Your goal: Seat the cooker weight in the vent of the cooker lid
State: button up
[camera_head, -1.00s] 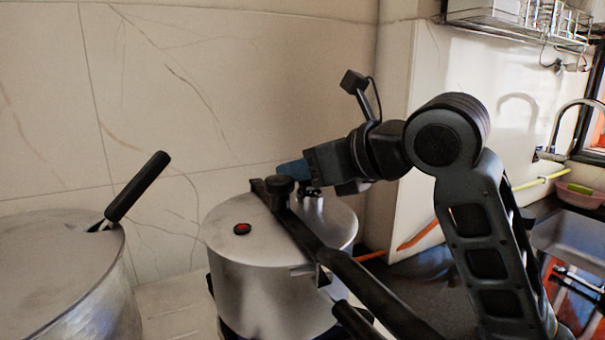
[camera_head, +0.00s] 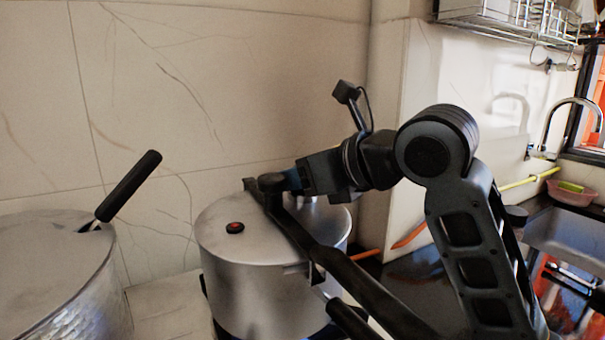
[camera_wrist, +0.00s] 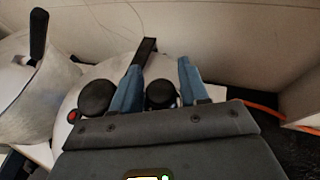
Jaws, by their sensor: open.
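The silver cooker lid (camera_head: 222,215) sits on the pot, with a black bar across it and a round black knob (camera_head: 271,182) on the bar. My gripper (camera_wrist: 158,85) is open, low over the lid just right of the knob; it also shows in the head view (camera_head: 293,180). A dark round cap, which looks like the cooker weight (camera_wrist: 160,92), is between the two blue fingers, close to the left one. Pale metal shows below the cap. The head view largely hides it behind the gripper. I cannot tell whether it sits in the vent, which I cannot make out.
A red button (camera_head: 235,227) is on the lid, left of the bar. The cooker's long black handle (camera_head: 365,283) reaches toward the front right. A second pot (camera_head: 70,280) with a black-handled utensil stands at left. The tiled wall is close behind; a sink (camera_head: 560,240) is at right.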

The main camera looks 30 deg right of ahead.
jog(key=shift+r, duration=0.15)
jog(key=b+v, duration=0.1)
jog(key=v, duration=0.8)
jog(key=shift+s+d, duration=0.15)
jog(key=shift+s, duration=0.1)
jog(key=shift+s+b, duration=0.2)
jog(key=shift+b, duration=0.7)
jog(key=b+v, duration=0.2)
jog(key=b, duration=0.2)
jog(key=shift+r+b, duration=0.1)
jog(key=shift+b, duration=0.3)
jog(key=shift+r, duration=0.1)
